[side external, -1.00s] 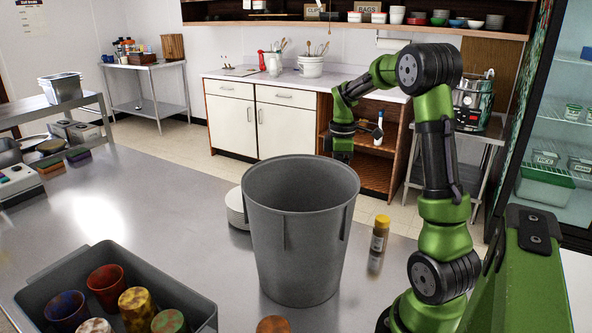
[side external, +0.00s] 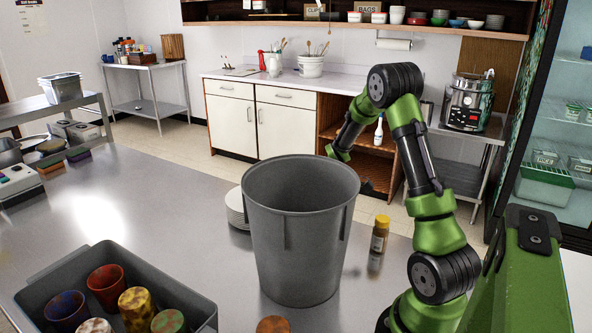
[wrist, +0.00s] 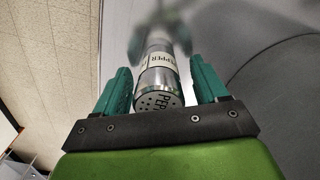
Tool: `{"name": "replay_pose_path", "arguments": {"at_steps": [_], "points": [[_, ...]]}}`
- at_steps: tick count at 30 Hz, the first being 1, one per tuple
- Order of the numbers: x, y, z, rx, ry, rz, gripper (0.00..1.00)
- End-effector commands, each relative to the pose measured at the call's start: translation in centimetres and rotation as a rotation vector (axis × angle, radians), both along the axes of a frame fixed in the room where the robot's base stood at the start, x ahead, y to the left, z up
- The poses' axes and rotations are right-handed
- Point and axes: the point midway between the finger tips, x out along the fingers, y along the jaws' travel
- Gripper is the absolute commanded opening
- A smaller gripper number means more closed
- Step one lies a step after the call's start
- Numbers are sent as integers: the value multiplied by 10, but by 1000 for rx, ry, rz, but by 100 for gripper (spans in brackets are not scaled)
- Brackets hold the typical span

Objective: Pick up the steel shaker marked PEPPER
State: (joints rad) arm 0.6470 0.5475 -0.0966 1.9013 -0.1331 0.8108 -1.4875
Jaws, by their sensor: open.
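The steel shaker (wrist: 157,78) shows in the wrist view with its perforated top towards the camera and PEPPER lettering on its side and top. My gripper (wrist: 159,66) is open, with one green finger on each side of the shaker. Small gaps show between the fingers and the shaker, so it is not clasped. In the side view the shaker is not visible, and my gripper is hidden behind the large grey bin.
The tall grey bin (side external: 297,235) stands on the steel counter (side external: 150,205), and its grey wall (wrist: 265,85) is close on the right in the wrist view. Stacked white plates (side external: 237,209) sit beside it. A yellow-capped jar (side external: 379,236) stands to its right. A tub of cups (side external: 200,305) is at front left.

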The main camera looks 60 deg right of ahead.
Motion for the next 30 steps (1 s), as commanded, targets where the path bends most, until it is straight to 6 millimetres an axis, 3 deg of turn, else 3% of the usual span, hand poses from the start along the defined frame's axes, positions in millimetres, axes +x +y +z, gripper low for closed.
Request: {"name": "replay_pose_path", "arguments": {"at_steps": [8,20,26,30], "points": [[0,0,-4,0,0,-1,72],[0,0,-3,-1,0,-1,12],[0,-1,-3,-1,-2,-1,12],[1,-1,8,-3,-4,-2,12]]}}
